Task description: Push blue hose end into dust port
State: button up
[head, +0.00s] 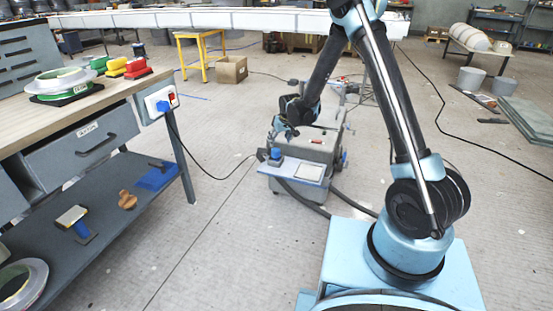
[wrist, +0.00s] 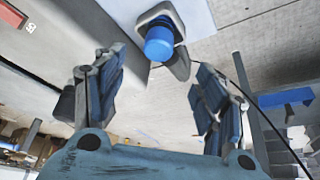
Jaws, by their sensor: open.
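In the head view my gripper (head: 284,128) hangs just above the blue piece. I cannot make out the dust port for certain.
A dark hose (head: 303,199) runs over the floor from the machine towards my base. A workbench (head: 105,112) with a blue plug and cable (head: 162,106) stands at the left. A cardboard box (head: 231,69) lies behind. The floor between bench and machine is clear apart from the cable.

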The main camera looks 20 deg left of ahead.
aim_at(276, 150)
jog(key=shift+x, duration=3.5)
jog(key=shift+w+x, duration=0.1)
jog(key=shift+x, duration=1.2)
jog(key=shift+w+x, duration=0.15)
jog(key=shift+x, duration=1.15)
jog(key=shift+r, duration=0.1)
jog(key=c, duration=1.1)
